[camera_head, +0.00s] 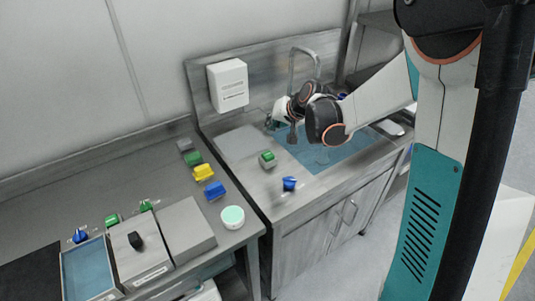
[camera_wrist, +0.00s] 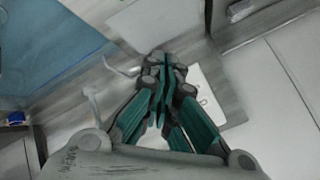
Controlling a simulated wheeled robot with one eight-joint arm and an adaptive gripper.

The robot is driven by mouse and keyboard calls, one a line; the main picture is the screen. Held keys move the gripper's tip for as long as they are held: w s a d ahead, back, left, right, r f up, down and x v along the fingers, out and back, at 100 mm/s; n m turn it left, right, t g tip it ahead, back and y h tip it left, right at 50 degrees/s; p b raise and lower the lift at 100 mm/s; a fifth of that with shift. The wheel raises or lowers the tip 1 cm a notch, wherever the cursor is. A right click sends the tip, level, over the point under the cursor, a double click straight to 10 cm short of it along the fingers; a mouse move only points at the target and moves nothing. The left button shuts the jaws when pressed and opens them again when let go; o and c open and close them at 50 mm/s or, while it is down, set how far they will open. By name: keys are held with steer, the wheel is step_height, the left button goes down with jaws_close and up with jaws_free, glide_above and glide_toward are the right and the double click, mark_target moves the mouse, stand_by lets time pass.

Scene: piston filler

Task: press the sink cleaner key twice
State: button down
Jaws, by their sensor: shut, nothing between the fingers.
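My gripper (camera_head: 272,121) is over the back left corner of the sink (camera_head: 318,158), beside the tap (camera_head: 305,68). In the wrist view my gripper (camera_wrist: 164,62) is shut and empty, with its teal fingers together. A white wall box (camera_head: 228,86) hangs on the steel splashback, left of the gripper. A white plate with small dark marks (camera_wrist: 203,92) shows behind the fingers in the wrist view, partly hidden by them. No label reads clearly as the sink cleaner key, so I cannot tell which part it is.
A green-topped block (camera_head: 267,159) and a blue piece (camera_head: 289,184) are at the sink counter's front left. The left counter holds coloured blocks, including a yellow one (camera_head: 203,173), and a round tub (camera_head: 232,217). The tap stands close to my wrist.

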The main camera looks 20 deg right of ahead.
mark_target(270, 153)
steer(key=shift+f, duration=0.1)
step_height(270, 153, down, 9)
steer(key=b, duration=0.6)
steer(key=shift+r, duration=0.2)
stand_by(1.3)
steer(key=shift+f+b, duration=0.45)
steer(key=shift+b, duration=0.1)
steer(key=shift+f+b, duration=0.6)
steer(key=shift+f, duration=0.2)
stand_by(0.8)
steer(key=shift+r, duration=0.1)
steer(key=shift+r+p, duration=0.85)
steer(key=shift+r, duration=0.35)
steer(key=shift+r+p, duration=1.75)
steer(key=shift+r, duration=0.7)
